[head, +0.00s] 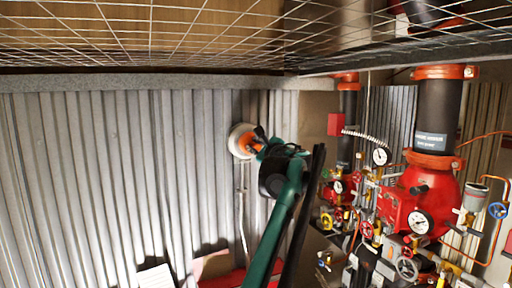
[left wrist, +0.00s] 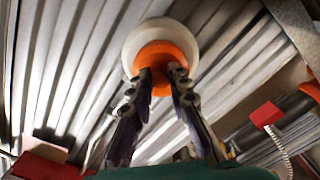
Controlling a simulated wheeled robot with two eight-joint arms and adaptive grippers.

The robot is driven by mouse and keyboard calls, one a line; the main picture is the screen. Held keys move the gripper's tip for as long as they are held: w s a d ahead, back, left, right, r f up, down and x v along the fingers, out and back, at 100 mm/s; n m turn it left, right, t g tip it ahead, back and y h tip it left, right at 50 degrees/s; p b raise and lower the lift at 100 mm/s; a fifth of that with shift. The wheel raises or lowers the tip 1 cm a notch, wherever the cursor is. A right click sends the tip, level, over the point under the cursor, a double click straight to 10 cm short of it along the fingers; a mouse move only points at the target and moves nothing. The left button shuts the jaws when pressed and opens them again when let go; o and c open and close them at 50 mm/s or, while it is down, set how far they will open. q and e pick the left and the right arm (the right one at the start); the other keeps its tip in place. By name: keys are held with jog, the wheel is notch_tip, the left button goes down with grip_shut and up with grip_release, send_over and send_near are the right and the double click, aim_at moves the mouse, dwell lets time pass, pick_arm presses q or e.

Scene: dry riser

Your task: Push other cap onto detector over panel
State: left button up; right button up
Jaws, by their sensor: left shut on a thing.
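My right gripper is not in view.
A wire mesh (head: 150,30) and a grey beam (head: 150,82) run across the top. Red valves (head: 405,200), gauges and a thick black pipe (head: 437,115) crowd the right. A small red box (head: 335,124) hangs nearby. The corrugated surface (head: 120,170) to the left is clear.

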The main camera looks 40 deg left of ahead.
pick_arm(q)
jog(key=shift+w+a, duration=0.15)
jog(key=shift+a, duration=0.2)
jog(key=o, duration=0.9)
jog(key=shift+o, duration=0.2)
jog(key=shift+d, duration=0.1)
jog(key=v, duration=1.2)
